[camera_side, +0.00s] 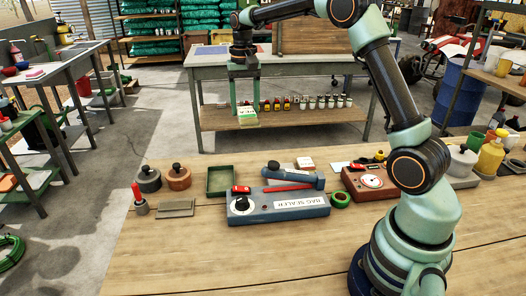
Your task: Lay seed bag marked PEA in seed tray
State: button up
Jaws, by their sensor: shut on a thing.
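My gripper (245,108) points down with its two green fingers, high above the bench's far edge. It is shut on a small pale green and cream bag (246,118); its marking is too small to read. The green seed tray (208,192), a shallow rectangular box, sits on the wooden bench. In the picture the bag is above and a little right of the tray, clear of it. The tray looks empty.
A blue bag sealer (270,208) stands right of the tray. The bench front is clear.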

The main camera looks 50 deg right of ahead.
aim_at(248, 169)
jog(key=shift+w+d+f+m, duration=0.1)
jog(key=shift+w+d+m, duration=0.45)
jog(key=shift+d, duration=0.35)
jog(key=shift+f, duration=0.1)
notch_tip(248, 169, down, 19)
jog(key=shift+f, duration=0.2)
jog(key=o, duration=1)
jog(key=shift+f, duration=0.1)
